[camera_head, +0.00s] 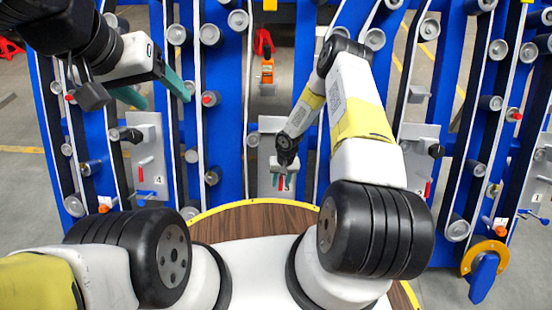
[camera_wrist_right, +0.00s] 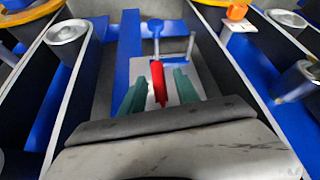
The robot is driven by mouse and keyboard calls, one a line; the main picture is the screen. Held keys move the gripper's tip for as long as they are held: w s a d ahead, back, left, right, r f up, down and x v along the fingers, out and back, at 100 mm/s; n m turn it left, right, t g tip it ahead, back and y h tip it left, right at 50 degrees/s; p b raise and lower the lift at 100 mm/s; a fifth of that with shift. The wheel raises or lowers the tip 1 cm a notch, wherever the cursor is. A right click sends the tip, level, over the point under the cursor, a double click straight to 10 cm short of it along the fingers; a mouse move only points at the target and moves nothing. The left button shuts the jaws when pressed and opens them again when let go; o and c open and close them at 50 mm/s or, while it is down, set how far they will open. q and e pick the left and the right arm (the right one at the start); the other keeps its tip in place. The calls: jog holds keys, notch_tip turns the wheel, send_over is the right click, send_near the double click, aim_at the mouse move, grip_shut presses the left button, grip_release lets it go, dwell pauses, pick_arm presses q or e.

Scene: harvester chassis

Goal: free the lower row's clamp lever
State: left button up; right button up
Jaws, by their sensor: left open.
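The red clamp lever (camera_wrist_right: 158,83) stands out from a light metal plate (camera_wrist_right: 140,72) in the right wrist view. My right gripper (camera_wrist_right: 160,98) has its teal fingers on either side of the lever, with a narrow gap on each side. In the head view my right gripper (camera_head: 281,184) is low on the middle plate (camera_head: 268,126), with a bit of red between its fingers. A blue-headed handle (camera_wrist_right: 155,28) lies just beyond the lever. My left gripper (camera_head: 166,102) is open and empty at the upper left, in front of the blue frame.
Similar plates with red levers stand at left (camera_head: 147,150) and right (camera_head: 418,150). Blue uprights (camera_head: 228,100) with rollers and belts flank the middle plate. An orange part (camera_head: 267,72) hangs above it. A yellow-edged wooden surface (camera_head: 250,218) lies below.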

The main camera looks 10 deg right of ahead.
jog(key=shift+f, duration=0.3)
grip_shut()
dwell(1.3)
